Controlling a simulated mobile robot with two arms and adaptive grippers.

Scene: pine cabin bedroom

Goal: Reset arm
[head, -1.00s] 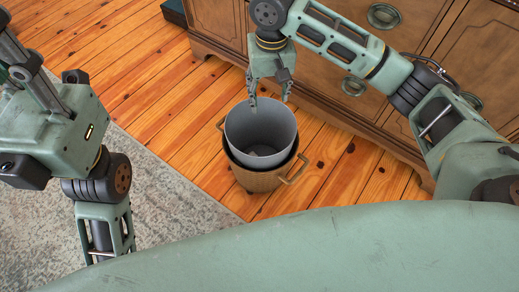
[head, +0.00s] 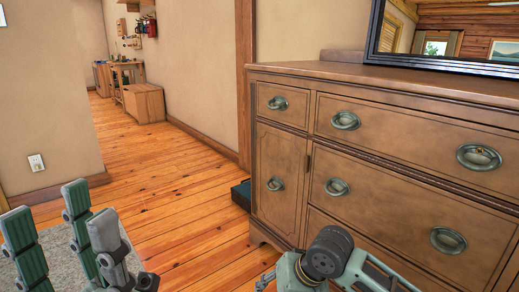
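My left gripper (head: 60,222) is in the lower left of the head view, its fingers pointing up with clear space between them. It is open and holds nothing that I can see. My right arm comes in at the bottom, in front of the dresser. Of my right gripper (head: 266,281) only a small part shows at the bottom edge, so its fingers cannot be judged. The bin is not in view.
A wooden dresser (head: 405,140) with ring handles fills the right side, with a dark-framed mirror (head: 455,30) above it. A dark green box (head: 241,194) is on the floor beside it. Clear plank floor (head: 165,180) leads to a wooden cabinet (head: 143,103). A rug (head: 65,255) lies lower left.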

